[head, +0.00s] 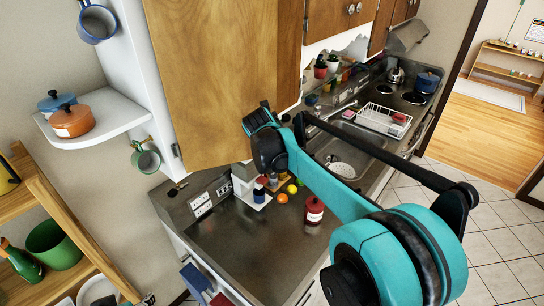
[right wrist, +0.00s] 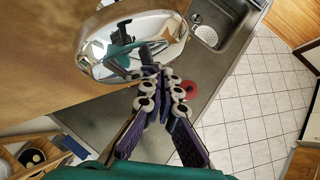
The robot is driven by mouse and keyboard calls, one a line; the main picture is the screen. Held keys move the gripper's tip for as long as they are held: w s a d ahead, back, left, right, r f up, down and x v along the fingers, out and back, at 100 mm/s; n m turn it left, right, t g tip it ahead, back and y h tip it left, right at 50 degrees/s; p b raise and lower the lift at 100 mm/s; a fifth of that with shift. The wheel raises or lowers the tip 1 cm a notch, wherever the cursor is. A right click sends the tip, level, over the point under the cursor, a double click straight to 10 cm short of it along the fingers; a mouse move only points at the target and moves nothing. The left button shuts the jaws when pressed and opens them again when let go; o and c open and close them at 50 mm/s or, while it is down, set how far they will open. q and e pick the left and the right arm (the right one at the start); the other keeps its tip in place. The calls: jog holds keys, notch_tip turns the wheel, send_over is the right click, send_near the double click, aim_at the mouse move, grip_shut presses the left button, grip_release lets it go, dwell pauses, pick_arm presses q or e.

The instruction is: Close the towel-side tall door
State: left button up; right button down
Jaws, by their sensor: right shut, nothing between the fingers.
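The wooden tall door (head: 215,80) of the wall cabinet stands open in the head view, hinged at its left edge beside the white cabinet side. In the right wrist view the door's brown face (right wrist: 45,55) fills the upper left, with a shiny chrome knob (right wrist: 130,48) on it. My right gripper (right wrist: 158,72) is shut and empty, its fingertips at the knob's lower right edge. I cannot tell whether they touch it. In the head view my right arm reaches to the door's right edge, and the fingertips are hidden. My left gripper is not in view.
Below the door, the steel counter (head: 245,245) holds bottles, an orange (head: 282,198) and a red jar (head: 314,210). Towels (head: 197,283) hang at its front. A white corner shelf with pots (head: 73,121) is left of the door. A dish rack (head: 384,119) stands beyond the sink.

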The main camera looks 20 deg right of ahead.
jog(key=w+a+p, duration=0.1)
jog(key=w+a, duration=0.1)
jog(key=w, duration=1.4)
jog(key=shift+w, duration=0.15)
